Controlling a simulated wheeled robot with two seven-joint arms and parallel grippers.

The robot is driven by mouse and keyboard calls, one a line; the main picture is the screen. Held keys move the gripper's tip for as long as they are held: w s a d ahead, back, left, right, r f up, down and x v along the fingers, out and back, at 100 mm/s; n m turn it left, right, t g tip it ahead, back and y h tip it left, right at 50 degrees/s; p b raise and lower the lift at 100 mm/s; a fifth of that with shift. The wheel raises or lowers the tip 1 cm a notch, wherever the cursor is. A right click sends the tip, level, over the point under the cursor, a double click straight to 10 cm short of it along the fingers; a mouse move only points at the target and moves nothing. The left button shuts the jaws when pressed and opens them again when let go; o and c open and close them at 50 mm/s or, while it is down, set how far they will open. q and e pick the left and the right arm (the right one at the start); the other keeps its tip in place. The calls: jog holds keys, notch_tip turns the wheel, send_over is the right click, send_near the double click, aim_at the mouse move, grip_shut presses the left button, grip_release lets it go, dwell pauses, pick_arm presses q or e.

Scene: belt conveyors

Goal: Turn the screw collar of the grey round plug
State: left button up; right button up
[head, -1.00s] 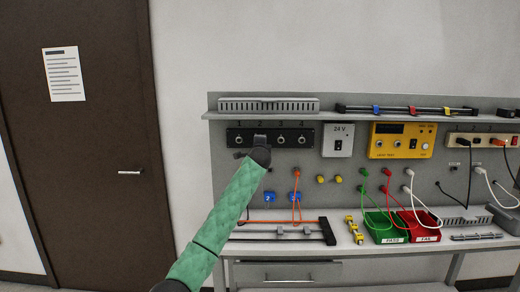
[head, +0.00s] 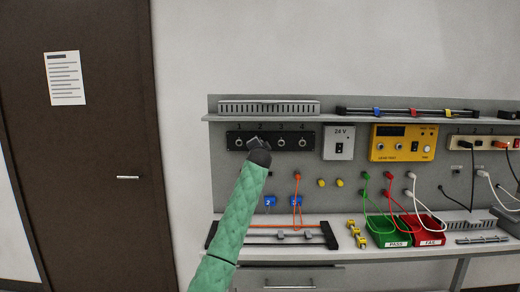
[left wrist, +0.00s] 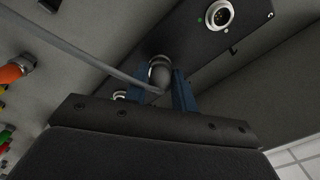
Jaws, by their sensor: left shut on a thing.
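The grey round plug (left wrist: 160,72) sits between the blue fingers of my left gripper (left wrist: 161,90) in the left wrist view, with its end against the black socket panel. Its grey cable (left wrist: 85,60) runs off to the upper left. The gripper is shut on the plug's body or collar; the fingers hide which. In the head view my left gripper (head: 254,141) is at the black panel (head: 292,149), over socket 2, and covers the plug. The gripper is tilted there. My right gripper is not in view.
A bare round socket (left wrist: 218,15) shows beside the plug in the left wrist view. In the head view, a 24 V box (head: 338,142) and a yellow tester (head: 399,143) are to the right. A grey shelf (head: 350,118) overhangs the panel.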

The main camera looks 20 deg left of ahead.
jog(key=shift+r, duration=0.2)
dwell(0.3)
pick_arm(q)
jog(key=o, duration=1)
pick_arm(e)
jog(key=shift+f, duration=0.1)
pick_arm(q)
jog(key=shift+s+d, duration=0.15)
jog(key=shift+s, duration=0.1)
jog(key=shift+b+v, duration=1.1)
jog(key=shift+v, duration=2.55)
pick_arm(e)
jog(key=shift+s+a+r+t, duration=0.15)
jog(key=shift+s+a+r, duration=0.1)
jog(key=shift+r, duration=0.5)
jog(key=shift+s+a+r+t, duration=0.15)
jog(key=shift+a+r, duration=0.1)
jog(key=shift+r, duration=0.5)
